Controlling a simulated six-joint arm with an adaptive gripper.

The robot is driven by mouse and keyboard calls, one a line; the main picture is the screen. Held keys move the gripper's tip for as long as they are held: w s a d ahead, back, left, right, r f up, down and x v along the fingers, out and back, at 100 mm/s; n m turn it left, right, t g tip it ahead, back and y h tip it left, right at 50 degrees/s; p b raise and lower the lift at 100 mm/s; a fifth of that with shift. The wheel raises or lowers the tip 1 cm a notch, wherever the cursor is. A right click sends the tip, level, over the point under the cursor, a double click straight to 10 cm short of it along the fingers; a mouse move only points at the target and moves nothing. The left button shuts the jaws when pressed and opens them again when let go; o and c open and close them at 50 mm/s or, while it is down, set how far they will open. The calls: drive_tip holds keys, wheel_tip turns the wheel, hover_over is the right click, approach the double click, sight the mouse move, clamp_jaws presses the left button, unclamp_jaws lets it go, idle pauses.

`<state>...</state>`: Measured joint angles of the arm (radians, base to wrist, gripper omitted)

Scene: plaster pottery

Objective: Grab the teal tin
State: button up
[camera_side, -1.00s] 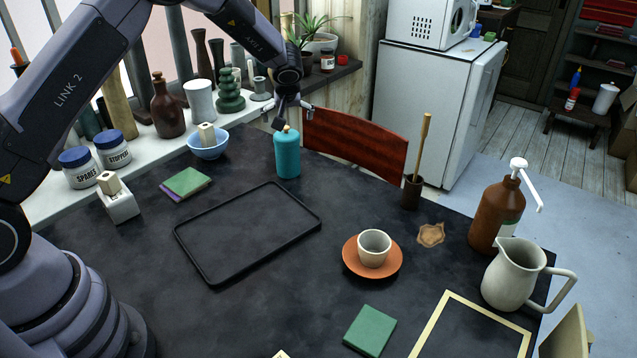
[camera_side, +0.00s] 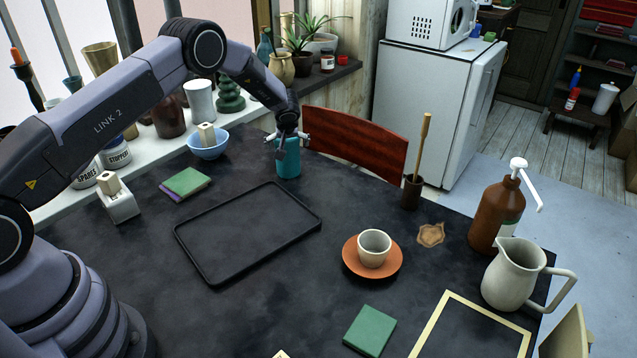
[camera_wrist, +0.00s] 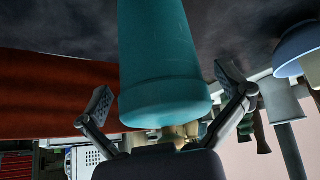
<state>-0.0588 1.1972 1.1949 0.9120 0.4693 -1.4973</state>
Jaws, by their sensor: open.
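The teal tin (camera_side: 288,164) stands upright at the far edge of the dark table, in front of the red-brown chair. My gripper (camera_side: 288,140) is at the tin's upper part in the side view and hides its top. In the wrist view the tin (camera_wrist: 160,60) fills the upper middle. The open fingers of my gripper (camera_wrist: 166,93) stand on either side of it, with a visible gap on each side. Nothing is held.
A blue bowl (camera_side: 208,150) with a pale block stands left of the tin. The chair back (camera_side: 355,140) is close behind, to the right. A black tray (camera_side: 178,238), green and purple pads (camera_side: 187,181) and a cup on an orange saucer (camera_side: 350,265) lie nearer.

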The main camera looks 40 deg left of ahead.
drive_tip(key=shift+w+a+f, duration=0.15)
drive_tip(key=shift+f, duration=0.2)
drive_tip(key=shift+c, duration=0.4)
drive_tip(key=c, duration=1.2)
drive_tip(key=shift+o, duration=0.2)
drive_tip(key=shift+r, duration=0.1)
